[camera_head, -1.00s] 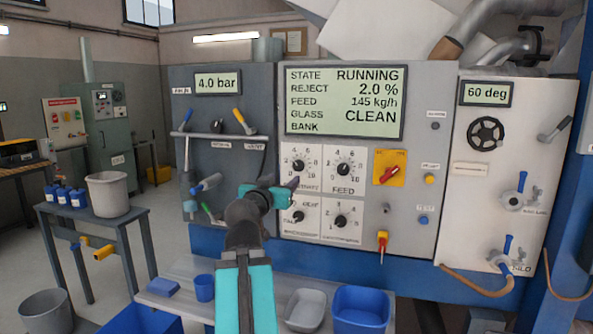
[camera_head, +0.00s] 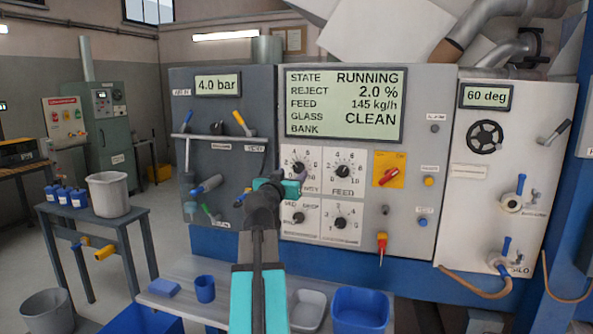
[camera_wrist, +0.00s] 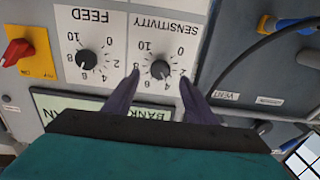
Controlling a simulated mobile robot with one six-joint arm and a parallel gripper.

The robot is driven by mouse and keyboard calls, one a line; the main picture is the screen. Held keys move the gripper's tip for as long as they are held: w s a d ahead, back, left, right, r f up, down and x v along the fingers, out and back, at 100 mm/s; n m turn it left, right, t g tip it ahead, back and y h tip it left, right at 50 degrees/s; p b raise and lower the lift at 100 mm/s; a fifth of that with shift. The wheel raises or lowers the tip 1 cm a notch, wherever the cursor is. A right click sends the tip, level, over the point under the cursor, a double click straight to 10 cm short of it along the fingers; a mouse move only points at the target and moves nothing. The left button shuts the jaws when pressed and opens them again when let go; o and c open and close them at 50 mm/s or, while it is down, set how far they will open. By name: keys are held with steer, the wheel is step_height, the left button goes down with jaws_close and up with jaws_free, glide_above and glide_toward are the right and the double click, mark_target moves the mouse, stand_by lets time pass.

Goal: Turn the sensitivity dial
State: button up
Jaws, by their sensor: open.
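The sensitivity dial (camera_wrist: 160,69) is a black round knob on a white numbered plate, shown upside down in the wrist view. In the head view the dial (camera_head: 298,167) sits at the upper left of the dial group, and my gripper partly covers its plate. My gripper (camera_wrist: 160,76) is open and empty, with one dark finger on each side of the dial in the wrist view. I cannot tell whether the fingers touch the knob. In the head view my gripper (camera_head: 293,184) is just below the dial.
The feed dial (camera_head: 344,170) is close on the right, with two more dials below. A red switch on a yellow plate (camera_head: 390,169) is farther right. The display (camera_head: 345,104) is above. Blue-handled levers are on the grey panel to the left. A bench with bins (camera_head: 360,309) is below.

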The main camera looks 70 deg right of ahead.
mark_target(298, 169)
steer(key=shift+w+d+p, duration=0.15)
steer(key=shift+d+p, duration=0.4)
steer(key=shift+d, duration=2.2)
steer(key=c, duration=1)
steer(key=shift+c, duration=0.2)
